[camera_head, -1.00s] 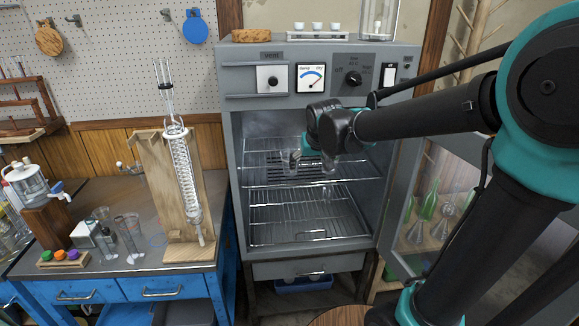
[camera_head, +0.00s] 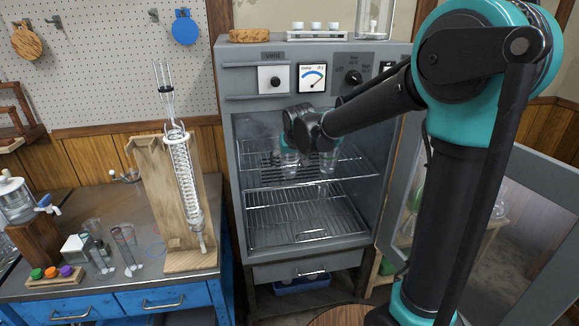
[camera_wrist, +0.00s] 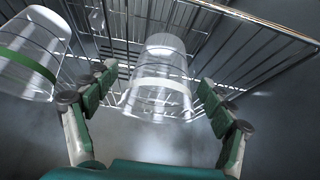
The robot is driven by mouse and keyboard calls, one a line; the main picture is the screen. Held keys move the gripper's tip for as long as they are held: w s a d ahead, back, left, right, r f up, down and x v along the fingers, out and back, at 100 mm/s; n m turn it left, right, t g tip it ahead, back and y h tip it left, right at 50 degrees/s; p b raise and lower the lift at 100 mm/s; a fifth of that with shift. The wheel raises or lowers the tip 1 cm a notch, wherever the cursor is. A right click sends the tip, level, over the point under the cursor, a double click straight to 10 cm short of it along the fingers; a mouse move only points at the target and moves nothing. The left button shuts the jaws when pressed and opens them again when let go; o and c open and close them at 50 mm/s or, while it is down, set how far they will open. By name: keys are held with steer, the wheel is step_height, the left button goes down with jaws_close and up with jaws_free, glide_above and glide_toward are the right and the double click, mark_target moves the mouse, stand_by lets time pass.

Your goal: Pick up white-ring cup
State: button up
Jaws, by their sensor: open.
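The white-ring cup (camera_wrist: 160,88) is clear, with a white band around it. In the wrist view it stands between the two spread fingers of my gripper (camera_wrist: 157,80), with small gaps on both sides. My gripper is open. A clear cup with a green band (camera_wrist: 30,62) is to the left in the wrist view, outside the fingers. In the head view my gripper (camera_head: 291,143) is inside the open cabinet at the upper wire rack. Two clear cups show near it there, one at left (camera_head: 290,164) and one at right (camera_head: 328,162); their bands cannot be told apart.
The grey cabinet (camera_head: 231,190) surrounds my gripper, with its door (camera_head: 475,215) swung open to the right. A lower wire rack (camera_head: 290,218) looks empty. The wooden stand with a glass condenser (camera_head: 183,175) is on the bench at left.

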steer(key=shift+f, duration=0.1)
steer(key=c, duration=0.9)
